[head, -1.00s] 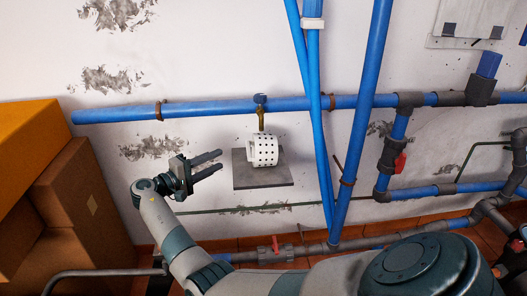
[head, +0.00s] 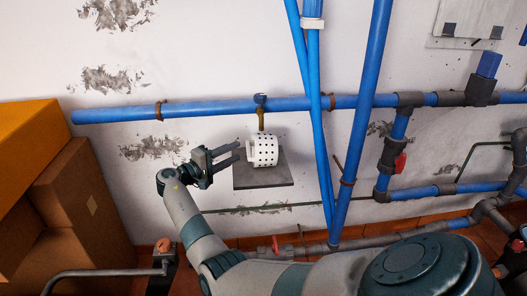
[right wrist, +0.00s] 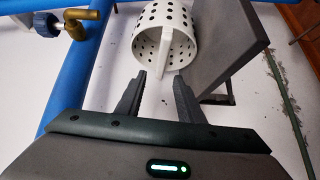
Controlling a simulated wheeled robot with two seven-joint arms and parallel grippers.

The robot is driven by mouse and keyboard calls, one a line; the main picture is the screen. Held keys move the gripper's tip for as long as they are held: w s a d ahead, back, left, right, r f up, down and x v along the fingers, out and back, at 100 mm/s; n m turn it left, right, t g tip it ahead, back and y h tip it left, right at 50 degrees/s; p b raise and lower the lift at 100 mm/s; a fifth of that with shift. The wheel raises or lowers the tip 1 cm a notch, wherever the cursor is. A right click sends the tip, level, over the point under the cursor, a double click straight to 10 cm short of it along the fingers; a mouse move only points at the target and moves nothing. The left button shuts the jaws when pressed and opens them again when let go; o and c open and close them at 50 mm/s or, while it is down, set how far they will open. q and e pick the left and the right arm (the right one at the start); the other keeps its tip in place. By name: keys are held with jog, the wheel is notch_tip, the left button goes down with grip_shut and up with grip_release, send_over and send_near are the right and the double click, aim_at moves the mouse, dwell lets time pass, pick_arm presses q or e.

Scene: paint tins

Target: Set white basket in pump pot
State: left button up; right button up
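The white basket (head: 264,150), a drum with rows of dark holes, lies on its side on a small grey wall shelf (head: 262,178). In the right wrist view, the basket's open end (right wrist: 166,45) faces my gripper, and a thin white bar crosses its mouth. My right gripper (head: 237,152) is open and empty just left of the basket in the head view. In the right wrist view its fingertips (right wrist: 160,77) are on either side of the bar's near end; I cannot tell whether they touch it. I see no pump pot. My left gripper is out of view.
A horizontal blue pipe (head: 200,108) runs above the shelf, with a brass tap (head: 261,118) directly over the basket. Crossing blue pipes (head: 318,130) stand just right of the shelf. Cardboard boxes (head: 75,195) are stacked at the left.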

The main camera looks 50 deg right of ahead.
jog(key=shift+s+d+f, duration=0.1)
jog(key=shift+d+f, duration=0.05)
jog(key=shift+d, duration=2.15)
jog(key=shift+c, duration=0.6)
grip_shut()
